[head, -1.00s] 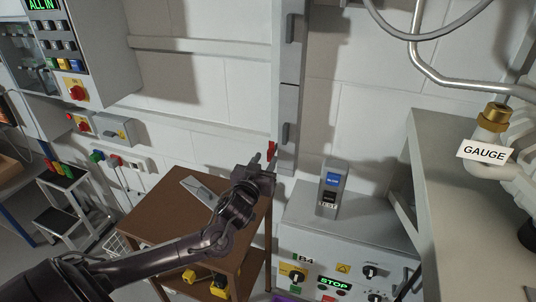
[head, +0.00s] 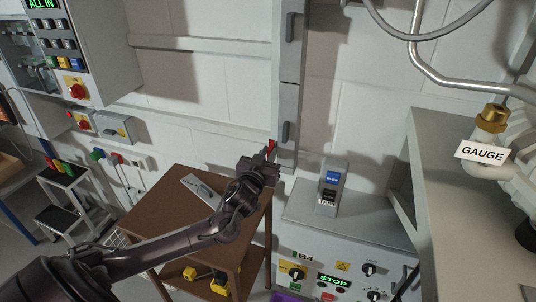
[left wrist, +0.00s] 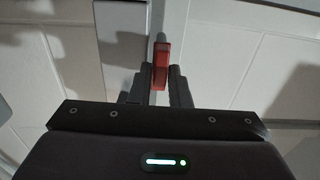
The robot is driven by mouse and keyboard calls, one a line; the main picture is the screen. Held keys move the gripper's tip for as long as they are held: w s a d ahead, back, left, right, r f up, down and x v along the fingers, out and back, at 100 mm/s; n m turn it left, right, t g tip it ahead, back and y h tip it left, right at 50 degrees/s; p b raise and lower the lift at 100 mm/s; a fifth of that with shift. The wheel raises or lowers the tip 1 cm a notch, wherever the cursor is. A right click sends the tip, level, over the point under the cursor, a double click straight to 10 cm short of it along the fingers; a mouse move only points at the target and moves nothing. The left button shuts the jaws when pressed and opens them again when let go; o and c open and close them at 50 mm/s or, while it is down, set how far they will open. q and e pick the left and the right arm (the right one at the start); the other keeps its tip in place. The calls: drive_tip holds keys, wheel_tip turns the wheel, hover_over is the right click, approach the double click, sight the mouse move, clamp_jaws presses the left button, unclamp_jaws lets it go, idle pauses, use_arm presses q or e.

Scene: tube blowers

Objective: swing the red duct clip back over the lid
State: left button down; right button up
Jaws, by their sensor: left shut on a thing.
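The red duct clip (head: 271,146) shows as a small red piece at the left edge of the grey upright duct (head: 290,95). In the left wrist view the clip (left wrist: 161,65) stands upright between the two fingers. My left gripper (head: 268,154) is shut on it, with a finger against each side; in the left wrist view the gripper (left wrist: 160,84) hides the clip's lower end. The duct's front is a grey lid (head: 289,108) with dark handles. I cannot tell how far the clip stands from the lid. My right gripper is not in view.
A brown table (head: 180,212) with a flat grey item stands below my left arm. A grey bench (head: 465,200) with a gauge fills the far right. The wall is behind the duct.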

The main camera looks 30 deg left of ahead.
use_arm(q)
drive_tip(key=shift+m, duration=0.4)
drive_tip(key=shift+w+d+f+m+p, duration=0.1)
drive_tip(key=shift+d+f+m+p, duration=0.35)
drive_tip(key=shift+m, duration=2.4)
drive_tip(key=shift+w+d+f+m+p, duration=0.15)
drive_tip(key=shift+m+p, duration=0.45)
drive_tip(key=shift+m, duration=2.3)
drive_tip(key=shift+s+d+f+m+p, duration=0.1)
drive_tip(key=shift+d+f+m+p, duration=0.35)
drive_tip(key=shift+m, duration=2.4)
drive_tip(key=shift+a+r, duration=0.1)
drive_tip(key=c, duration=1.4)
unclamp_jaws()
drive_tip(key=shift+c, duration=0.2)
drive_tip(key=b+v, duration=0.1)
drive_tip(key=v, duration=0.6)
drive_tip(key=shift+s, duration=0.35)
